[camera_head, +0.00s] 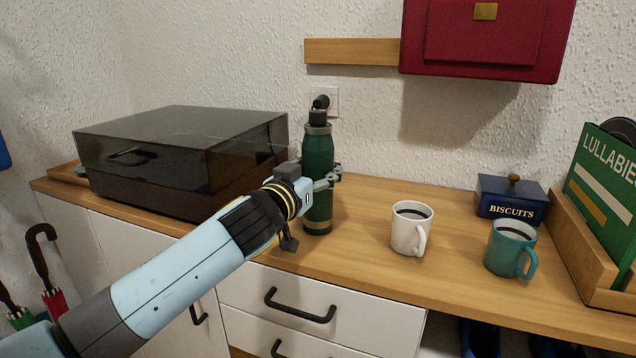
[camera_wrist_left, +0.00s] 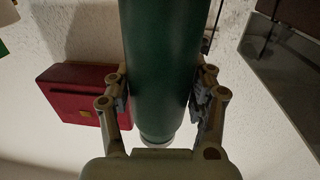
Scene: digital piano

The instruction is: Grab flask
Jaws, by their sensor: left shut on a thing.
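The flask (camera_head: 318,158) is a tall dark green bottle with a dark cap and metallic bands. It stands upright on the wooden sideboard, near the wall, right of the turntable. My left gripper (camera_head: 326,180) is at the flask's middle, shut on it. In the left wrist view the green flask (camera_wrist_left: 163,65) fills the space between the two fingers of the left gripper (camera_wrist_left: 163,100), with a finger at each side. The side of the flask behind the gripper is hidden. My right gripper is not in view.
A dark-lidded turntable (camera_head: 180,150) stands left of the flask. A red case (camera_head: 485,45) hangs above. The sideboard (camera_head: 362,215) is clear between flask and white mug.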

